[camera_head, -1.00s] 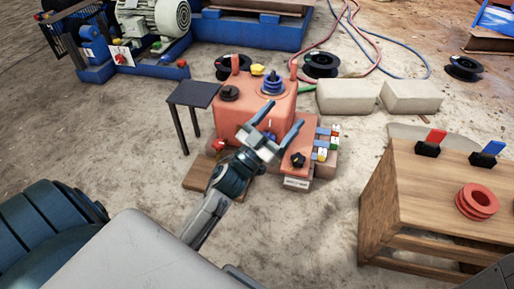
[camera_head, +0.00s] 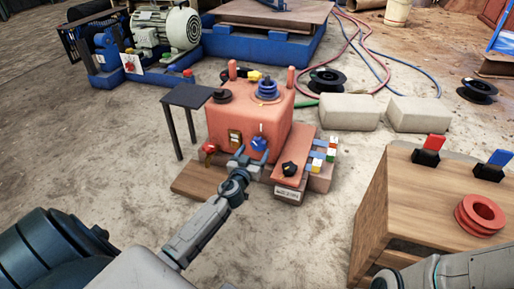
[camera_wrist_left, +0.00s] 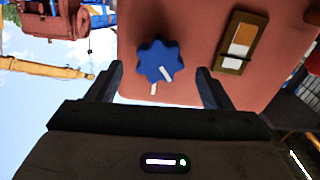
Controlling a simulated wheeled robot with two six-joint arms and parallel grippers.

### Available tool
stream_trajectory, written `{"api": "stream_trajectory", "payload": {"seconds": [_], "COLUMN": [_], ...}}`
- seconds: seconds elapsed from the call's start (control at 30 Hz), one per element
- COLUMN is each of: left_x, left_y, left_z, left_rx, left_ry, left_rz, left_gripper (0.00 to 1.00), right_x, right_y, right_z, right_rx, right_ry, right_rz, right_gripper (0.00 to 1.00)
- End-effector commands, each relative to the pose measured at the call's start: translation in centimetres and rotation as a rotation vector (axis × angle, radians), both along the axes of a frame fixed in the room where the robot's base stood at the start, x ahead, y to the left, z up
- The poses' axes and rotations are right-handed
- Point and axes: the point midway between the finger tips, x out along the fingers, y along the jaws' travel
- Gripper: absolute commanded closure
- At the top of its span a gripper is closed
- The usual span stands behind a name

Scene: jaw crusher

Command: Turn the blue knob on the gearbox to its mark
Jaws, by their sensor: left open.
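The red gearbox (camera_head: 222,117) stands on the floor ahead. Its blue knob (camera_head: 259,144) sits on the front face and also shows in the wrist view (camera_wrist_left: 152,58). The lobed knob carries a white pointer line near its lower right in that view. A separate white mark (camera_wrist_left: 153,88) lies on the red face just below the knob there; pointer and mark are not in line. My left gripper (camera_head: 250,160) is open at the front face. In the wrist view its fingers (camera_wrist_left: 161,88) stand apart, one to each side of the knob, with visible gaps.
A small gauge window (camera_wrist_left: 240,43) is beside the knob. A red knob (camera_head: 209,149) and a black knob (camera_head: 289,169) flank the gripper low down. A dark small table (camera_head: 187,97) stands left, a wooden bench (camera_head: 400,195) right.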

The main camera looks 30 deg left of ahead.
Motion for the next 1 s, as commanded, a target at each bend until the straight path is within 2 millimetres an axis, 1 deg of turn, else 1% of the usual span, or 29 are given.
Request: {"api": "stream_trajectory", "payload": {"seconds": [0.03,0.2,0.37,0.6,0.67,0.7,0.83,0.87,1.0], "left_x": [0.9,2.8,3.5,3.6,3.5,3.5,3.5,3.5,3.5], "left_y": [0.2,0.6,0.8,0.8,0.8,0.8,0.8,0.8,0.8], "left_z": [0.0,0.0,0.0,0.0,0.0,0.0,0.0,0.0,0.0], "left_rx": [-0.001,-0.001,-0.001,-0.001,-0.001,-0.001,-0.001,-0.001,0.004], "left_ry": [-0.001,-0.001,0.000,0.000,0.000,0.000,0.000,0.000,0.001], "left_rz": [0.000,0.000,-0.001,-0.002,-0.002,-0.001,-0.001,-0.001,-0.002], "left_gripper": [0.26,0.26,0.26,0.26,0.36,0.44,0.70,0.71,0.71], "right_x": [0.0,0.0,0.0,0.0,0.0,0.0,0.0,0.0,0.0], "right_y": [0.0,0.0,0.0,0.0,0.0,0.0,0.0,0.0,0.0], "right_z": [-0.1,-0.3,-0.3,-0.3,-0.3,-0.3,-0.3,-0.3,-0.3], "right_rx": [0.000,0.000,0.000,0.000,0.000,0.000,0.000,0.000,0.000], "right_ry": [0.000,0.000,0.000,0.000,0.000,0.000,0.000,0.000,0.000], "right_rz": [0.000,0.000,0.000,0.000,0.000,0.000,0.000,0.000,0.000], "right_gripper": [0.64,0.64,0.64,0.64,0.64,0.64,0.64,0.64,0.64]}}
